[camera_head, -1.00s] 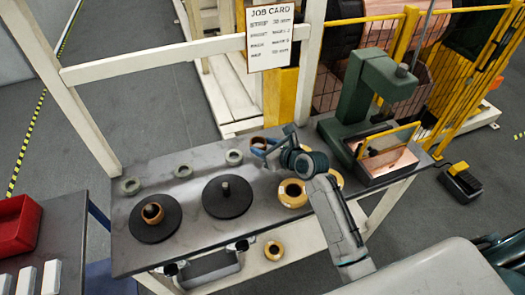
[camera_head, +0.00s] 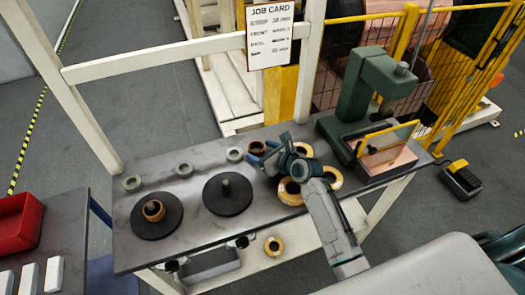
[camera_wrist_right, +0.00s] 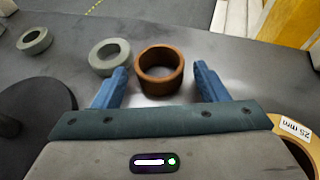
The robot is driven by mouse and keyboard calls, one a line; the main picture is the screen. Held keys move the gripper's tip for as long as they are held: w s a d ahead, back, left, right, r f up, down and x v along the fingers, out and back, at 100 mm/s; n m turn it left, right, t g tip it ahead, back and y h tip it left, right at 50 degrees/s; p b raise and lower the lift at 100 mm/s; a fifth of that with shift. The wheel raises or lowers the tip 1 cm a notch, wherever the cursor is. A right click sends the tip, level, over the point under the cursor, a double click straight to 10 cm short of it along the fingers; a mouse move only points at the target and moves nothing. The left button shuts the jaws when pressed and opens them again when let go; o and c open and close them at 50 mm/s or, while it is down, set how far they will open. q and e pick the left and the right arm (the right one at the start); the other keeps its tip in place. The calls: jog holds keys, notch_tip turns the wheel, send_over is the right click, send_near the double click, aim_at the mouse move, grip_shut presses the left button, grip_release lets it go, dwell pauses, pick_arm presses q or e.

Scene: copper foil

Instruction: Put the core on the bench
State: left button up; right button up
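The core, a short brown ring (camera_wrist_right: 160,72), stands upright on the bench (camera_wrist_right: 212,48) in the right wrist view. In the head view the core (camera_head: 256,148) is small, at the back of the grey bench top (camera_head: 165,165). My right gripper (camera_wrist_right: 160,84) is open, with a blue finger on each side of the core and a gap at both. The core lies near and slightly beyond the fingertips. In the head view my right gripper (camera_head: 264,157) is just in front of it. My left gripper is not in view.
Two black discs (camera_head: 228,195) stand in front, the left one carrying another brown ring (camera_head: 153,209). Yellow rolls (camera_head: 290,192) lie by my right arm. A green press (camera_head: 362,95) stands at right.

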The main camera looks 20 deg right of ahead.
jog(key=b+v, duration=0.1)
jog(key=v, duration=1.1)
jog(key=shift+r, duration=0.1)
